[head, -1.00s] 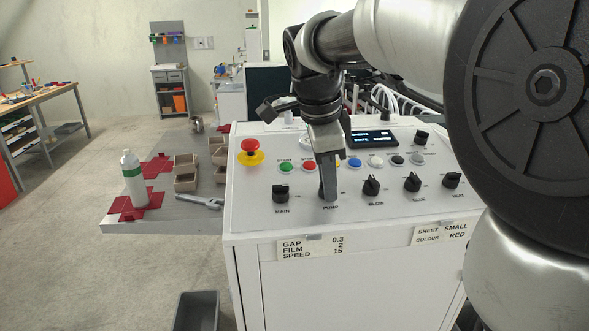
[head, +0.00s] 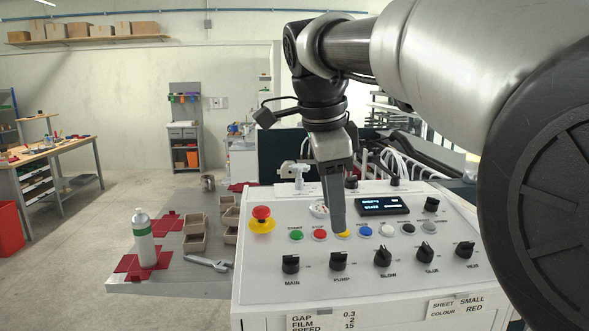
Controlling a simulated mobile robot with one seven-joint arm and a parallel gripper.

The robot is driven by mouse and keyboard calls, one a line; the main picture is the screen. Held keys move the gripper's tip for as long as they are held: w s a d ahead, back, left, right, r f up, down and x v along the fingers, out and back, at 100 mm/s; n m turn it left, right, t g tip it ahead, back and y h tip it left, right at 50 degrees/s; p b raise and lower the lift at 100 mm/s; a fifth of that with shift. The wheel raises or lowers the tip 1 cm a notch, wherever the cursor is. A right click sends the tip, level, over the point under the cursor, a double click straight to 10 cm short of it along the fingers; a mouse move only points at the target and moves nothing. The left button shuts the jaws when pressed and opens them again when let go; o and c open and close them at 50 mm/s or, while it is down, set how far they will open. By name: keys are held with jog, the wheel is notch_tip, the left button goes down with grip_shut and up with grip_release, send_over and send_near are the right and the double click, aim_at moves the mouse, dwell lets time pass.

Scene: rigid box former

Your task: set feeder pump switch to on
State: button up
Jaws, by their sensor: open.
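The feeder pump switch (head: 339,261) is a black rotary knob on the sloping white control panel (head: 270,288), above the label PUMP. It is second from the left in the bottom row of knobs. My gripper (head: 339,231) hangs over the panel above and behind the PUMP knob, its fingers pointing down near the yellow button. The fingers are seen edge-on, so the gap between them does not show. The gripper holds nothing that I can see and is apart from the PUMP knob.
The MAIN knob (head: 291,264) is left of PUMP and the BLOW knob (head: 383,255) is right. Coloured buttons and a red emergency stop (head: 261,214) sit behind, with a small display (head: 382,206). A bottle (head: 144,240) and bins stand on the side table.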

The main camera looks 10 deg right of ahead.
jog(key=v, duration=0.6)
jog(key=shift+p, duration=0.4)
jog(key=shift+s+r, duration=0.1)
jog(key=s+d+f+n+t+y+p, duration=0.1)
jog(key=s+d+f+n+t+y, duration=0.1)
jog(key=s+f+n, duration=1.4)
notch_tip(320, 180, down, 2)
jog(key=shift+d+f+n+t+p, duration=0.3)
jog(key=shift+d+n+t, duration=0.3)
jog(key=shift+n, duration=0.6)
